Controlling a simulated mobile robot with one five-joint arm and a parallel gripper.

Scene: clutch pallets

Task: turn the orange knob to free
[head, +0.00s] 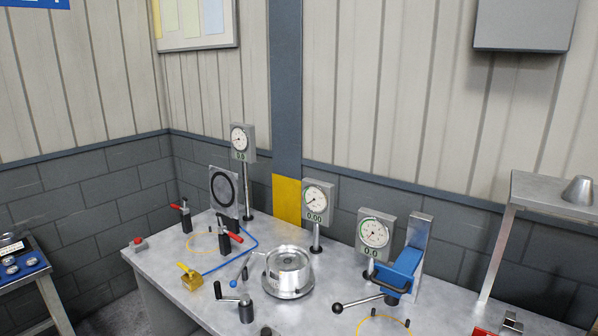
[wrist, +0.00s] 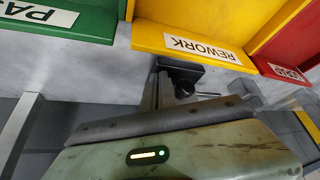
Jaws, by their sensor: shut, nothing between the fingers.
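No clearly orange knob shows in either view. The closest match is a small yellow handle (head: 184,268) in the head view, on a yellow block (head: 193,282) near the front left of the grey workbench (head: 220,316). The handle is tilted, and its exact setting is too small to read. A blue line runs from near the block toward the back of the bench.
The bench holds a round metal housing (head: 289,270), a crank (head: 246,308), dial gauges (head: 318,199), red-handled clamps (head: 224,240) and a blue fixture (head: 400,270). The wrist view shows a yellow REWORK bin (wrist: 195,44), a green bin (wrist: 85,22) and a red bin (wrist: 285,70).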

